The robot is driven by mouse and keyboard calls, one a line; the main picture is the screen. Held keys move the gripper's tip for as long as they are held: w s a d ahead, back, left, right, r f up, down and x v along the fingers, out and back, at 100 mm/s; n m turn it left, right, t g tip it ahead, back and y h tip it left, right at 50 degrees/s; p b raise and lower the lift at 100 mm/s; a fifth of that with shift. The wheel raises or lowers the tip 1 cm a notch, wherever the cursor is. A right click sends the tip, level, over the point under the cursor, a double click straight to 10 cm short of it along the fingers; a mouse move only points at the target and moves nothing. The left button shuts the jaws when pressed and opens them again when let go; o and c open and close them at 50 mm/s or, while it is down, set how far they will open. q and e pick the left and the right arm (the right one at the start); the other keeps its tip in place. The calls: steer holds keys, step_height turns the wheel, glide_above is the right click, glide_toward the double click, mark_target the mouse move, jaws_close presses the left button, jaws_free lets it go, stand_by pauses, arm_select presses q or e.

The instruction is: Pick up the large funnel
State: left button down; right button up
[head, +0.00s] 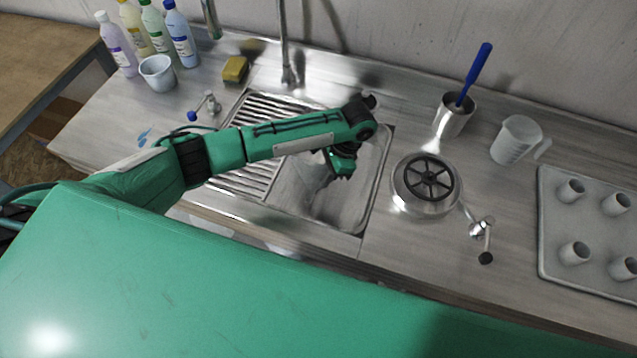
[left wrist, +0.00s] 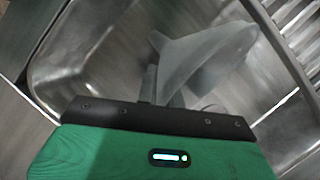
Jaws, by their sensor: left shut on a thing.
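The large funnel (left wrist: 205,55), grey and translucent, shows in the left wrist view just beyond my left gripper (left wrist: 160,88). In the head view the funnel (head: 308,172) is a pale, faint shape over the sink, partly hidden by my left arm. My left gripper (head: 340,172) is over the sink basin (head: 345,212) and shut on the funnel. The funnel looks tilted, and its gripped part is mostly hidden. I cannot tell whether it touches the basin floor. My right gripper is not in view.
A ribbed drainboard (head: 245,178) lies left of the basin. A round metal drum with a black wheel (head: 427,185), a cup with a blue-handled brush (head: 453,115) and a clear jug (head: 515,140) stand to the right. Several bottles (head: 180,35) stand at the back left.

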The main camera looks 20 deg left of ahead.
arm_select(q)
steer(key=w+d+r+b, duration=0.3)
steer(key=w+d+r, duration=0.2)
steer(key=w+d, duration=0.25)
step_height(320, 180, up, 19)
steer(key=p, duration=1.9)
steer(key=shift+w+d, duration=0.3)
steer(key=shift+w, duration=0.1)
steer(key=shift+f, duration=0.2)
